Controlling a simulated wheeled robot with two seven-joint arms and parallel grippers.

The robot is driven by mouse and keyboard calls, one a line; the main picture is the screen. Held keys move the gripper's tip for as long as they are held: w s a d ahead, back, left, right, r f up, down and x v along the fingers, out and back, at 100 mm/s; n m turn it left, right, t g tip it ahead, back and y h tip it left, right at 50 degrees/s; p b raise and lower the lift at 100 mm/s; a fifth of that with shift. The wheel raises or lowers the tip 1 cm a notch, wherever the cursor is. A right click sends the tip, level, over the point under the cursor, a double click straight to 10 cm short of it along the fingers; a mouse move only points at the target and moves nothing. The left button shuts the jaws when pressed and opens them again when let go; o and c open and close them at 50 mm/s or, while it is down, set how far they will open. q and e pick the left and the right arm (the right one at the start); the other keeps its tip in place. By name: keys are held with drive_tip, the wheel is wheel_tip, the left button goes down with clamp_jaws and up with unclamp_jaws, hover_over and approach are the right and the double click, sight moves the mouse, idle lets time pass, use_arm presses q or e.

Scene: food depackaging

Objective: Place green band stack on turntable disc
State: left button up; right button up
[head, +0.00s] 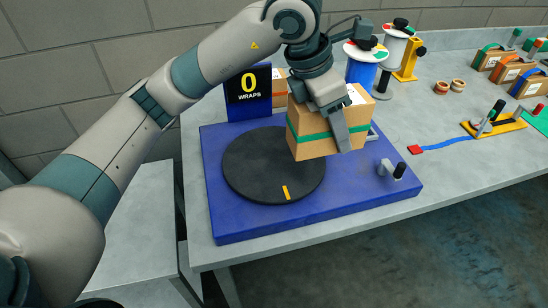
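The green band stack (308,137) is a cardboard-brown block with a green band around its middle. It appears upright, over the right part of the black turntable disc (250,170), and overlaps the disc's right edge in the picture. I cannot tell whether it touches the disc. The disc has an orange mark near its front and lies on a blue base. My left gripper (338,125) reaches down from above and is shut on the stack. One finger lies against the near face; the other is hidden. My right gripper is not in view.
A display (249,85) reading "0 WRAPS" stands behind the disc, with another box beside it. Film rolls (365,62) and a yellow stand (410,62) are behind. A yellow tool (495,123) with blue strap lies right. Several banded boxes (487,60) stand far right.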

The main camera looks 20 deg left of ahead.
use_arm(q)
drive_tip(key=shift+a, duration=0.1)
drive_tip(key=w+a+f+p, duration=0.1)
drive_tip(key=a+f, duration=0.1)
drive_tip(key=a, duration=0.1)
drive_tip(key=a+f+p, duration=0.2)
drive_tip(key=a, duration=0.2)
drive_tip(key=w+a+f+p, duration=0.1)
drive_tip(key=a+f+p, duration=0.1)
drive_tip(key=a, duration=0.1)
drive_tip(key=shift+w+a, duration=0.2)
drive_tip(key=shift+w, duration=0.15)
drive_tip(key=shift+w+a+f, duration=0.1)
drive_tip(key=shift+a+f, duration=0.3)
drive_tip(key=shift+f, duration=0.1)
wheel_tip(320, 180, down, 3)
drive_tip(key=shift+r+p, duration=0.1)
drive_tip(key=shift+p, duration=1.05)
drive_tip(key=shift+f, duration=0.55)
drive_tip(key=shift+f, duration=0.2)
